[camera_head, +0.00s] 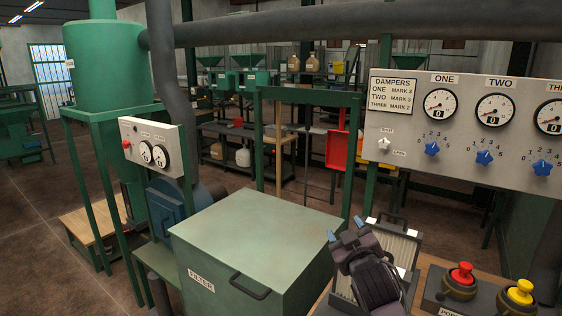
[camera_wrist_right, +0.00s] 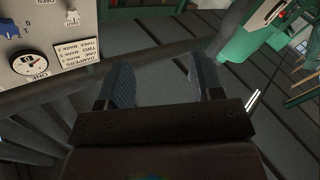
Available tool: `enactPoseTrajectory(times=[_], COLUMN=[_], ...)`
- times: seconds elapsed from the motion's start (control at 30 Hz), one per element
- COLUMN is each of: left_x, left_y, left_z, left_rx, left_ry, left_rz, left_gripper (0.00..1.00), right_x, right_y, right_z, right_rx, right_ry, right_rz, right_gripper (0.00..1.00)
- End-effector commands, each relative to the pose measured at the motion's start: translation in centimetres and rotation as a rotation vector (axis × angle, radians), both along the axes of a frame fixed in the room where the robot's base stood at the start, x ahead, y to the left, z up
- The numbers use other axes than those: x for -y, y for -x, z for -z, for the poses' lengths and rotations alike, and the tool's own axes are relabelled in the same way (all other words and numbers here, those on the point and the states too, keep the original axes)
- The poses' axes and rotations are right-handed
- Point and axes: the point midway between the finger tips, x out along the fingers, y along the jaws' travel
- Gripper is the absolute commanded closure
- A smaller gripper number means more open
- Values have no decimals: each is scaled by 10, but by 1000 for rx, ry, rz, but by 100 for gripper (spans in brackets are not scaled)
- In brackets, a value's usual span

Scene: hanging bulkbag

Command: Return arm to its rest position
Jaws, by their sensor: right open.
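My right gripper (camera_head: 346,229) points up and away at the lower middle right of the head view, in front of a pale ribbed panel (camera_head: 402,245) with a dark handle. Its two blue-tipped fingers stand apart with nothing between them. In the right wrist view the open fingers (camera_wrist_right: 165,82) also have an empty gap. The damper control panel (camera_head: 470,120) is up and to the right of the gripper, apart from it. It has dials, blue knobs and a white switch (camera_head: 384,144). My left gripper is not in view.
A green filter box (camera_head: 258,235) with a dark handle stands left of the gripper. A red button (camera_head: 461,275) and a yellow button (camera_head: 520,291) sit at the lower right. A thick grey pipe (camera_head: 300,25) crosses overhead. Open floor (camera_head: 40,215) shows at the left.

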Motion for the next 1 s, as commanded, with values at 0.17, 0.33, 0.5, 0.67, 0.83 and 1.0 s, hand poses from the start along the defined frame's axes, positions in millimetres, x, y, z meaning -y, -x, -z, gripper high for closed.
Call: enactPoseTrajectory(times=[0.17,0.33,0.5,0.67,0.83,1.0], left_x=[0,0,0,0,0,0], left_y=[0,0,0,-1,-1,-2], left_z=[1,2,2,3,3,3], left_rx=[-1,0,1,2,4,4], left_ry=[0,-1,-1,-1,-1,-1], left_rz=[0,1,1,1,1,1], left_gripper=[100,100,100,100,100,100], right_x=[27,52,77,99,118,126], right_y=[47,97,154,216,281,321], right_z=[69,128,185,237,284,308], right_rx=[-79,-159,-258,-377,-499,-571], right_ry=[-164,-281,-349,-373,-366,-364], right_rz=[-20,-5,40,104,172,210], right_gripper=[40,40,40,40,40,40])
